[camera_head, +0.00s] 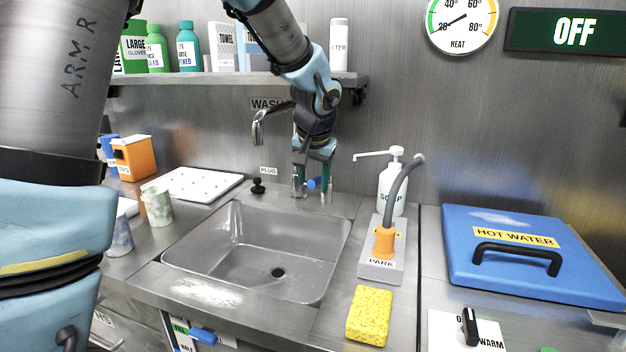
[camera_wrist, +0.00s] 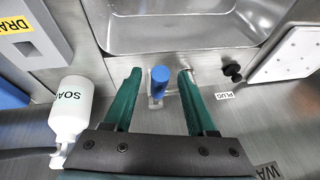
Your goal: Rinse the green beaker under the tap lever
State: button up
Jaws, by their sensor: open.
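The green beaker, mottled green and white (camera_head: 158,206), stands upright on the counter left of the sink. The tap lever, a blue-ended handle (camera_head: 314,183), is behind the sink; its blue end also shows in the wrist view (camera_wrist: 160,74). My gripper (camera_head: 312,193) points down there, open and empty. In the wrist view, its green fingers (camera_wrist: 160,78) are on either side of the blue end, with gaps on both sides. The tap spout (camera_head: 262,125) reaches over the back of the sink (camera_head: 190,255); I see no water from it.
A blue-mottled cup (camera_head: 121,238) stands near the beaker. A white drying board (camera_head: 205,184) and black plug (camera_head: 258,187) lie behind. The soap bottle (camera_head: 392,190), hose stand (camera_head: 381,262) and yellow sponge (camera_head: 369,315) are right of the sink. The sink basin is empty.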

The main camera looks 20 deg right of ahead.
jog(key=shift+c, duration=0.2)
grip_shut()
dwell(1.1)
